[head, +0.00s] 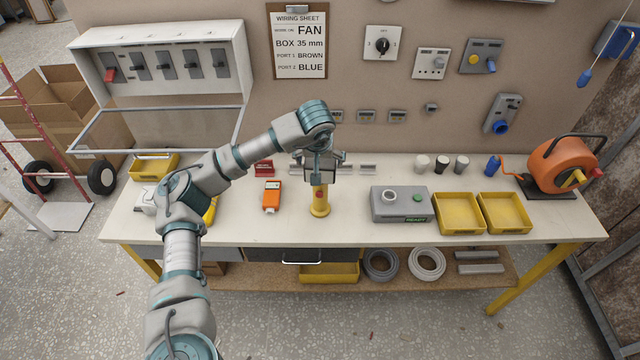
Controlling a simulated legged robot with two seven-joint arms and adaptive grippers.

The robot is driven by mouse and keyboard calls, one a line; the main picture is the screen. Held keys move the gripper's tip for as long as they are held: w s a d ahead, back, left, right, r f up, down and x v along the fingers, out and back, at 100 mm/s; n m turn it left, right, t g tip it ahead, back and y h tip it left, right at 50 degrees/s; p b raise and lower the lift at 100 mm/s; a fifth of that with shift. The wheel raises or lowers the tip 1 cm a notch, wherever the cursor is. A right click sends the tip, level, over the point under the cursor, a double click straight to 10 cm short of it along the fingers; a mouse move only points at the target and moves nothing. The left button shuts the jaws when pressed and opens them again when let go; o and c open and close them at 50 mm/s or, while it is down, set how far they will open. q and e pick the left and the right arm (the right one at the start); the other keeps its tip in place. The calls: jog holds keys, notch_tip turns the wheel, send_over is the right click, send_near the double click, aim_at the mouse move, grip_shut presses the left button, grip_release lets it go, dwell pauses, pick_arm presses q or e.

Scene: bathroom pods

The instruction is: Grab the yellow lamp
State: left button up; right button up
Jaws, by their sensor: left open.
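The yellow lamp (320,206) stands upright on the white workbench, left of the bench's middle, with a red spot on its side. My left gripper (321,172) points down right over the lamp with its fingers open. The gripper covers the lamp's upper end, so I cannot tell whether the fingers touch it. My right gripper is out of view.
An orange meter (271,196) lies close to the left of the lamp. A grey box (400,205) stands to the right, then two yellow trays (459,214) and an orange cable reel (562,162). Small cups (441,164) stand behind. The bench front near the lamp is clear.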

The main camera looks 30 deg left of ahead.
pick_arm(q)
send_over(320, 188)
jog(key=w+a, duration=0.1)
jog(key=w, duration=0.1)
notch_tip(320, 188, down, 5)
jog(key=shift+a+r, duration=0.1)
jog(key=shift+r, duration=0.1)
jog(key=c, duration=1.5)
